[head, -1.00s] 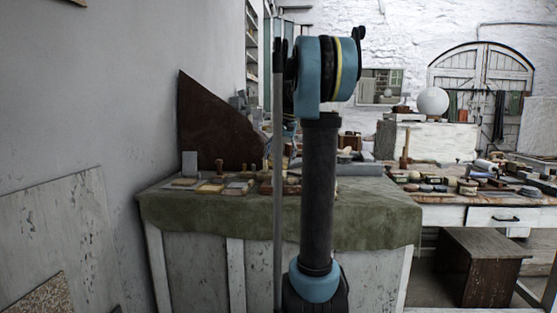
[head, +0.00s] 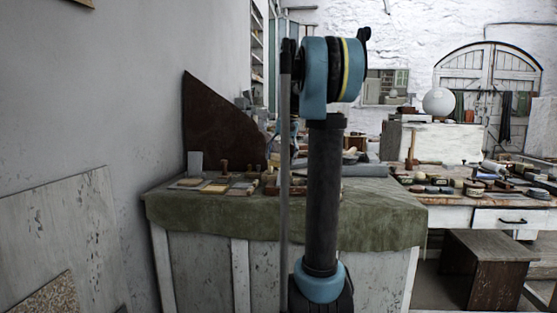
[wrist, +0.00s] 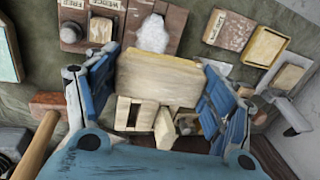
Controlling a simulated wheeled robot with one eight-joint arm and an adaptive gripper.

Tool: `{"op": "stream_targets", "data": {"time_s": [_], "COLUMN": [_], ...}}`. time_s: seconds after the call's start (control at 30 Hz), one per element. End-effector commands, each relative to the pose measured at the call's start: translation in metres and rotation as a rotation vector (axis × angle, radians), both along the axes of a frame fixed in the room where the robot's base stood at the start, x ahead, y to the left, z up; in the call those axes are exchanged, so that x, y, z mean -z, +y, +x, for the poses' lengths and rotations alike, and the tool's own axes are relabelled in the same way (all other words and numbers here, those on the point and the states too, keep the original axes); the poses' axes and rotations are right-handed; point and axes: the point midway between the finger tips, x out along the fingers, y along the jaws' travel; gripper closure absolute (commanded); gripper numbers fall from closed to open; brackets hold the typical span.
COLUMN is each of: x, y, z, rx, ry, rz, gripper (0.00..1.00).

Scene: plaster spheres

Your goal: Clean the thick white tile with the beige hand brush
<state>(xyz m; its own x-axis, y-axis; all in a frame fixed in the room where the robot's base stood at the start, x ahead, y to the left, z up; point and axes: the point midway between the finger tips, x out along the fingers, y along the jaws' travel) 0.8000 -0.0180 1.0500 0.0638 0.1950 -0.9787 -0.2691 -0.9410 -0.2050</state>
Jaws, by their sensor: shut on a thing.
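In the wrist view, my gripper (wrist: 159,72) has its two blue fingers on either side of a pale beige wooden block, which appears to be the beige hand brush (wrist: 162,82). The gripper is shut on it. Its underside and bristles are not clearly visible. Just beyond its far edge, a rough white patch or piece (wrist: 153,34) lies on a brown board. I cannot tell whether this is the thick white tile. In the head view my arm hides the gripper and the brush.
The bench with a green cloth (head: 380,222) holds several small boards and blocks. A framed beige piece (wrist: 268,47) and a labelled board (wrist: 229,30) lie at the wrist view's right. A wooden handle (wrist: 36,145) is at its lower left. A brown stool (head: 485,268) stands right.

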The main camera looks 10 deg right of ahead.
Motion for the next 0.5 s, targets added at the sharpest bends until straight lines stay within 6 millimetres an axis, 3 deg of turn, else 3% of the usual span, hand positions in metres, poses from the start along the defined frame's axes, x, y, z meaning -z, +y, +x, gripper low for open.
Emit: {"op": "stream_targets", "data": {"time_s": [0.5], "x": [0.003], "y": [-0.021], "z": [-0.006], "rx": [0.002], "ry": [0.000], "rz": [0.000], "gripper": [0.44]}}
